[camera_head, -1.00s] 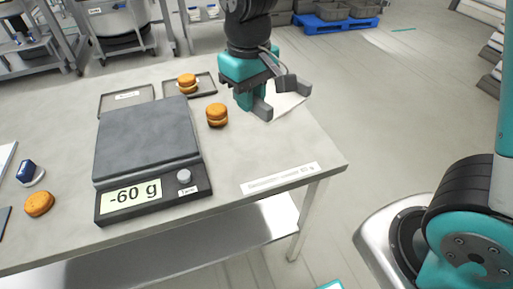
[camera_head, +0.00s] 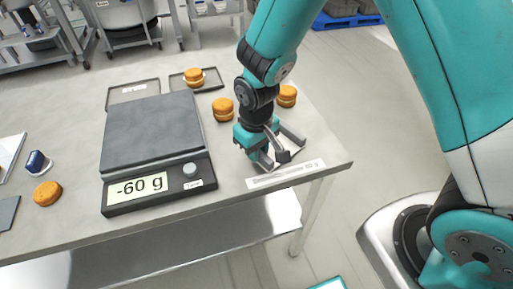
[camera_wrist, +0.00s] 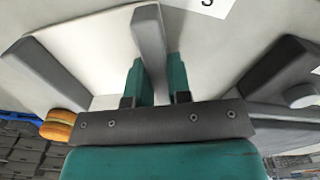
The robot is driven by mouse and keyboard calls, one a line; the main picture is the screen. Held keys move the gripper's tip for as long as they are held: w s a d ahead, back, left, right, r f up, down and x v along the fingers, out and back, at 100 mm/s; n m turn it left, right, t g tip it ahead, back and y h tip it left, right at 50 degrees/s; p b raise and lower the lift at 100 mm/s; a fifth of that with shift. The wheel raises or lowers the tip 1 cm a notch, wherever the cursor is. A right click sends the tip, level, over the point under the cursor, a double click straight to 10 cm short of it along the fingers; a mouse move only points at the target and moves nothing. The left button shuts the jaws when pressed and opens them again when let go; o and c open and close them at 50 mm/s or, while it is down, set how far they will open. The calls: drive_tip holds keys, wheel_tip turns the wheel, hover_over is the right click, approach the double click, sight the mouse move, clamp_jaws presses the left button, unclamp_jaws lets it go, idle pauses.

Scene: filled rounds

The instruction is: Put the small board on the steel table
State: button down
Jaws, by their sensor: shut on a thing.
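A small pale board (camera_head: 293,146) is between the fingers of my gripper (camera_head: 276,150), at the right end of the grey table (camera_head: 240,205).
A dark scale (camera_head: 155,130) reading -60 g stands left of my gripper. Filled rounds stand close behind it (camera_head: 222,110), (camera_head: 287,96); another is on a dark tray (camera_head: 208,87). A label strip (camera_head: 287,174) lies along the front edge.

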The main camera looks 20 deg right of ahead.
drive_tip(key=shift+f, duration=0.15)
drive_tip(key=c, duration=1.1)
unclamp_jaws()
drive_tip(key=shift+o, duration=0.2)
wheel_tip(320, 180, up, 12)
drive_tip(key=s+r+n+y, duration=0.1)
drive_tip(key=s+r+y, duration=0.1)
drive_tip(key=s+r, duration=0.3)
drive_tip(key=s+r+n+y, duration=0.1)
drive_tip(key=s+r, duration=0.4)
drive_tip(key=s, duration=0.7)
drive_tip(key=shift+d+r+y+b, duration=0.35)
drive_tip(key=shift+d+y, duration=0.1)
drive_tip(key=shift+y, duration=0.15)
